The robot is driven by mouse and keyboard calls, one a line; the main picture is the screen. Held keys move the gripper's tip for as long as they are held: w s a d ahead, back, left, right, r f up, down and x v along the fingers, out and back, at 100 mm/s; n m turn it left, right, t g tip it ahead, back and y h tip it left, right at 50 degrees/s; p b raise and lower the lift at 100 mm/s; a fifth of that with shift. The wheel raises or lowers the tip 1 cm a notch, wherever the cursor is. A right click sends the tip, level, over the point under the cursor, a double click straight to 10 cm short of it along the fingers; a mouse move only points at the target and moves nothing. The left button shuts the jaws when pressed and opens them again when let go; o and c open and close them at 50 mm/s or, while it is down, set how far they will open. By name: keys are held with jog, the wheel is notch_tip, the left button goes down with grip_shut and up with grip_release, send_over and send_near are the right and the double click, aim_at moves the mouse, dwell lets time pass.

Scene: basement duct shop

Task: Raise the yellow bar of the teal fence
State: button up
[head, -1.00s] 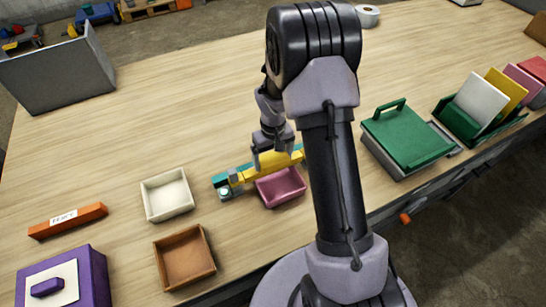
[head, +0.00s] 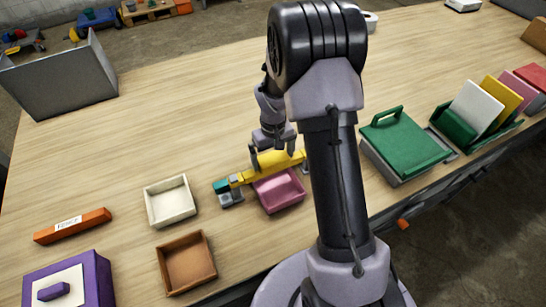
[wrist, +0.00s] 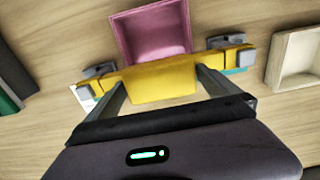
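The yellow bar (head: 272,165) lies along the teal fence (head: 221,186), behind the pink tray. In the wrist view the bar (wrist: 160,77) runs across the middle, with a wide central part between my fingers. Grey brackets (wrist: 225,42) show near both ends, and a little teal (wrist: 236,70) shows behind it. In the head view the bar stands above a dark grey foot at its left end. My gripper (head: 271,157) points down at the bar, and its two fingers (wrist: 160,85) sit against the sides of the central part.
The pink tray (head: 280,199) stands close in front of the fence. A cream tray (head: 170,214) and a brown tray (head: 186,279) are to the left. A green-lidded box (head: 404,142) is to the right. The table behind the fence is clear.

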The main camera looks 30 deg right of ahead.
aim_at(272, 159)
notch_tip(272, 159, up, 17)
jog(key=p, duration=0.4)
jog(key=shift+r, duration=0.2)
jog(key=s+a+r+m+t+b, duration=0.25)
jog(key=s+a+r+b, duration=0.25)
jog(key=s+a+b, duration=0.4)
jog(key=s+a+f+m+t+y+b, duration=0.1)
jog(key=s+a+b, duration=0.1)
jog(key=s, duration=0.4)
jog(key=s+a+f+m+t+y+b, duration=0.1)
jog(key=s+a+f+t+b, duration=0.1)
jog(key=s, duration=0.5)
jog(key=shift+a, duration=0.3)
jog(key=shift+f, duration=0.1)
